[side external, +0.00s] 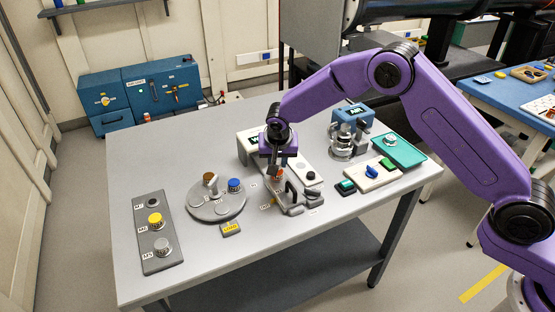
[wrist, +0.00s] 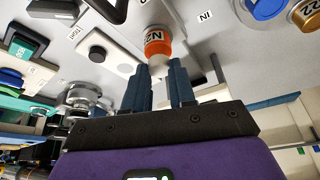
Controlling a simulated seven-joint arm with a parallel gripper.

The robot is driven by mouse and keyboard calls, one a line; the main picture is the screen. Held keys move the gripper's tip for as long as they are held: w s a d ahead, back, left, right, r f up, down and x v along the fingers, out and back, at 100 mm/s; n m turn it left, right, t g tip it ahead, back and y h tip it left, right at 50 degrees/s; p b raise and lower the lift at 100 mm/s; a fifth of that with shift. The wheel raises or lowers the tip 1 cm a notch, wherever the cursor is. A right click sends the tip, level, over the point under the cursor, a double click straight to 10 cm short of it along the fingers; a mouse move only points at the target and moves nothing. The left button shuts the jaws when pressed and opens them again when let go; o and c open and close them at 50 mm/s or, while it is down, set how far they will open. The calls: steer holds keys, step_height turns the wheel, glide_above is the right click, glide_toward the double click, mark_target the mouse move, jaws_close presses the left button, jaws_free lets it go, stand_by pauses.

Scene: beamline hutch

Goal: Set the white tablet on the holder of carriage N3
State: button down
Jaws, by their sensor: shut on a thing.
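My gripper (wrist: 163,75) is shut on a small pale part at the near end of an orange cylinder (wrist: 156,42), whose label appears to read N2. In the side external view, the orange piece (side external: 279,174) shows under my gripper (side external: 275,168), above or at the grey fixture in the table's middle; contact below is unclear. The pale part may be the white tablet, but the fingers hide much of it. No label clearly reads N3. A round grey plate (side external: 216,208) left of my gripper carries a gold piece (side external: 209,179) and a blue piece (side external: 235,185).
Right of my gripper stand a metal device (side external: 343,143), a white switch panel (side external: 372,178) and a teal tray (side external: 407,153). The table's left rear is bare.

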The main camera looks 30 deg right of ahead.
steer(key=shift+f, duration=0.6)
stand_by(0.4)
steer(key=c, duration=0.8)
jaws_free()
steer(key=shift+c, duration=0.2)
steer(key=shift+r, duration=0.1)
steer(key=v, duration=1.7)
steer(key=shift+r, duration=0.15)
